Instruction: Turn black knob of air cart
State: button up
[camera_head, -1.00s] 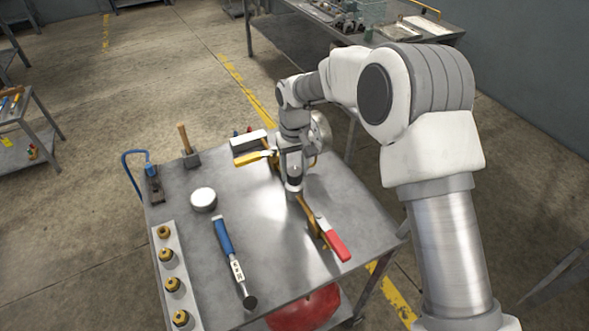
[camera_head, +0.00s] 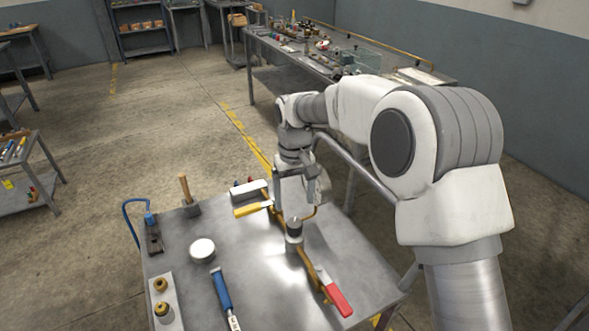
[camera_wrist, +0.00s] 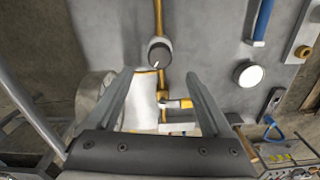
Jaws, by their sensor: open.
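The air cart's grey metal top (camera_head: 245,262) fills the lower middle of the head view. A dark round knob (camera_head: 294,226) stands on a short grey body in the brass pipe line. In the wrist view the knob (camera_wrist: 159,48) is seen end-on, with a pale mark on its face. My gripper (camera_wrist: 158,76) is open, its two fingers apart with nothing gripped. The knob appears beyond the fingertips, near the middle of the gap. In the head view my gripper (camera_head: 296,187) is above the knob, partly overlapping the fittings behind it.
A red-handled valve (camera_head: 334,294) and a yellow-handled valve (camera_head: 252,208) flank the knob. A round gauge (camera_wrist: 95,96) is close to my left finger.

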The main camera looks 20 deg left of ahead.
notch_tip(320, 180, up, 9)
jog(key=shift+p, duration=0.35)
dwell(0.3)
jog(key=s+d+r+m+t, duration=0.1)
jog(key=s+d+r+m, duration=0.1)
jog(key=d+r, duration=0.65)
jog(key=s+d+r+m+t, duration=0.2)
jog(key=d+r, duration=0.1)
jog(key=d, duration=1)
jog(key=s+d+f+m+t, duration=0.2)
jog(key=s+d+f+m, duration=0.1)
jog(key=s+d, duration=1.3)
jog(key=shift+s+d+m+t+p, duration=0.35)
jog(key=shift+d+m, duration=0.2)
jog(key=shift+m, duration=0.25)
